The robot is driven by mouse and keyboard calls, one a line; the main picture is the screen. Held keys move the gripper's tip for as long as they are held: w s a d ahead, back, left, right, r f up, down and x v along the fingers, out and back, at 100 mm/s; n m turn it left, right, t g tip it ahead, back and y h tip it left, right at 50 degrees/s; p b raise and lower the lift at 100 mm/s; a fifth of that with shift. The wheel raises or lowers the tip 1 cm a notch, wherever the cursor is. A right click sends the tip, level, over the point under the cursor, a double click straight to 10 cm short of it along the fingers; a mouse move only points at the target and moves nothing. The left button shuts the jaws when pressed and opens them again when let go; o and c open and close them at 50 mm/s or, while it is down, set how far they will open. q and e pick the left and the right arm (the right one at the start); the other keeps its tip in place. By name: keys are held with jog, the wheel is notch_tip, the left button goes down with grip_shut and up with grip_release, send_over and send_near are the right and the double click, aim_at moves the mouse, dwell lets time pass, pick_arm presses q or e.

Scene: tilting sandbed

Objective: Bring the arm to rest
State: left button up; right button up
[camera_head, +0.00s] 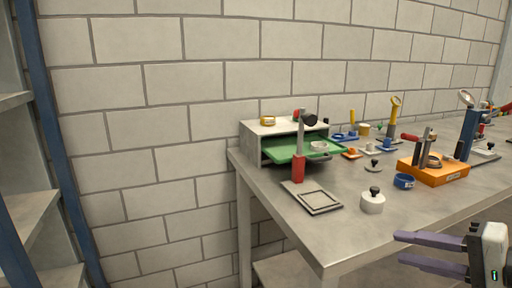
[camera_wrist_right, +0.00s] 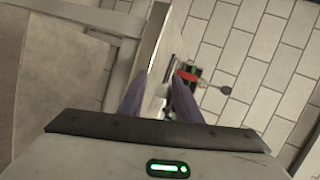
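My right gripper (camera_head: 400,249) is at the lower right of the head view, in front of the workbench's front edge. Its two purple fingers are spread apart with nothing between them. In the right wrist view the fingers (camera_wrist_right: 158,82) also stand apart, with the bench edge and a red-handled tool (camera_wrist_right: 187,76) beyond them. My left gripper is not in the head view.
The grey workbench (camera_head: 265,188) carries a shelf box (camera_head: 249,143) with a green tray (camera_head: 280,149), a red-handled tool (camera_head: 299,168), a flat square frame (camera_head: 312,197), a white knobbed pot (camera_head: 372,203) and an orange block (camera_head: 433,172). Shelving (camera_head: 30,215) stands left.

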jog(key=s+a+f+n+g+h+p, duration=0.15)
jog(key=s+f, duration=0.25)
jog(key=f, duration=0.8)
jog(key=s+a+f+n+t+h, duration=0.1)
jog(key=s+a+f+n+h, duration=0.15)
jog(key=f, duration=0.95)
jog(key=s+a+f+n+g+h, duration=0.1)
jog(key=s+a+f+n, duration=0.2)
jog(key=s+a+f, duration=0.2)
jog(key=s+a+f+n+h+p, duration=0.1)
jog(key=s+a+f+n, duration=0.3)
jog(key=s, duration=0.5)
jog(key=shift+s+a+f+g, duration=0.35)
jog(key=shift+a+f, duration=0.2)
jog(key=shift+f, duration=0.2)
